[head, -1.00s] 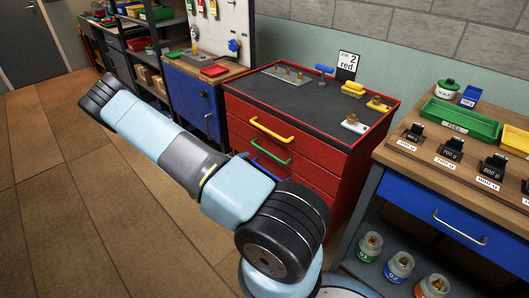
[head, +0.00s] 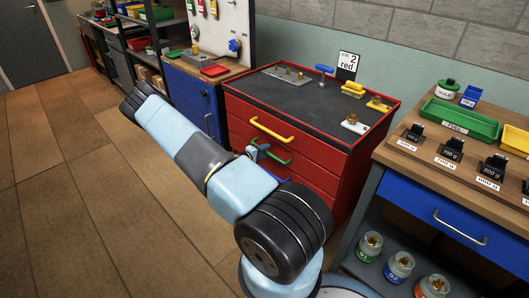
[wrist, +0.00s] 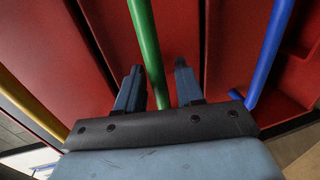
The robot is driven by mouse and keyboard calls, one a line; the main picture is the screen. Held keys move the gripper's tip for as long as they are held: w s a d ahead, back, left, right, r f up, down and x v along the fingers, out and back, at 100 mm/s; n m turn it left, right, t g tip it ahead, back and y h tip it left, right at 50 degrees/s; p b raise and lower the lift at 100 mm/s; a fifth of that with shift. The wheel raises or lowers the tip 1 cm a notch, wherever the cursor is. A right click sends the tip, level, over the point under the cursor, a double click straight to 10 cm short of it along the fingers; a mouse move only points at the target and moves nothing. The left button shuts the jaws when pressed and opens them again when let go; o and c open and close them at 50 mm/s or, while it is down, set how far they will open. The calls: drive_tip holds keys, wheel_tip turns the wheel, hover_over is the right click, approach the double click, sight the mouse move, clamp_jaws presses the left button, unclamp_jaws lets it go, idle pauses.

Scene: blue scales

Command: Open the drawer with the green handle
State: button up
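The red cabinet (head: 325,185) has a yellow handle (head: 272,130) on top, a green handle (head: 285,161) below it and a blue handle lower, mostly hidden behind my arm. The drawer with the green handle looks shut, flush with the cabinet front. My gripper (head: 258,151) is at the green handle's left part. In the wrist view, my gripper (wrist: 158,72) is open, with one finger on each side of the green handle (wrist: 146,40). Gaps show between the bar and both fingers. The yellow handle (wrist: 30,112) is left and the blue handle (wrist: 270,55) right.
A wooden bench (head: 425,165) with weights and a green tray (head: 460,119) stands at right, with jars below. A blue cabinet (head: 190,97) is at left. The wooden floor (head: 75,200) is clear.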

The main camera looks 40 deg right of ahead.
clamp_jaws()
idle(0.4)
drive_tip(key=shift+f, duration=0.1)
